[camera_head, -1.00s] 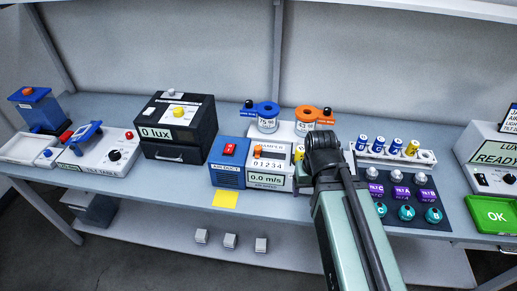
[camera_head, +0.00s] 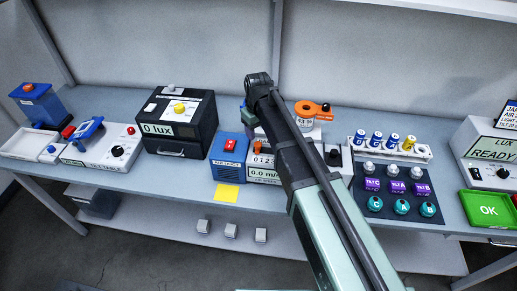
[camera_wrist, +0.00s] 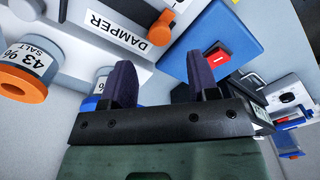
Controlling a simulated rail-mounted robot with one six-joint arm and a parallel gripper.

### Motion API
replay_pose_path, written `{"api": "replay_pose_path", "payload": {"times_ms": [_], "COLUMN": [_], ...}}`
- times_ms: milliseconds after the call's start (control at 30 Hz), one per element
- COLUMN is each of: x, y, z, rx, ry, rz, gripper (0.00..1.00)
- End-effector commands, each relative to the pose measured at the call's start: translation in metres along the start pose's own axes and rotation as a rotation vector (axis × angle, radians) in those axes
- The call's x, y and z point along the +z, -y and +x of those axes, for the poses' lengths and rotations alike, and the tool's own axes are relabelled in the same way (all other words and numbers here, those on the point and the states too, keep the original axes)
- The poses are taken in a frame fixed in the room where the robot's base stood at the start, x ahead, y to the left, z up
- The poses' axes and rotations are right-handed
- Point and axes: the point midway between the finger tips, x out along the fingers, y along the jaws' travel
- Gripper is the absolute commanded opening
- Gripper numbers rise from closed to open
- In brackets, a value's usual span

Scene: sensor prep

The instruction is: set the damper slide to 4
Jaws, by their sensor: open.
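The damper unit (camera_head: 263,174) is a white box joined to the blue air duct (camera_head: 229,151), with a number scale and a 0.0 m/s display. My arm hides its right part. Its orange slide knob (camera_head: 257,148) is at the left end of the scale, by the 0. In the wrist view the orange knob (camera_wrist: 161,28) sits beside the DAMPER label (camera_wrist: 115,28), upper middle, beyond my fingertips. My gripper (camera_wrist: 163,76) is open and empty, apart from the knob. In the head view its fingers are hidden behind my wrist.
The blue duct with a red switch (camera_wrist: 216,57) is close to the right finger in the wrist view. An orange-capped salt jar (camera_head: 305,113) stands behind the unit. A yellow note (camera_head: 227,193) lies in front. A black lux box (camera_head: 178,125) stands left.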

Motion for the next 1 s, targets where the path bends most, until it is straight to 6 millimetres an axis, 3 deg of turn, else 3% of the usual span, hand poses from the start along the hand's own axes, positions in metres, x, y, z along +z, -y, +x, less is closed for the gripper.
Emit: {"api": "replay_pose_path", "payload": {"times_ms": [33,200,567,900,1000], "x": [0.0,0.0,0.0,0.0,0.0], "y": [0.0,0.0,0.0,0.0,0.0], "z": [0.026,0.059,0.063,0.063,0.063], "rx": [0.0,0.0,0.0,0.0,0.0], "ry": [0.0,0.0,0.0,0.0,0.0], "rz": [0.0,0.001,0.002,0.002,0.002], "gripper": [0.55,0.55,0.55,0.03,0.0]}}
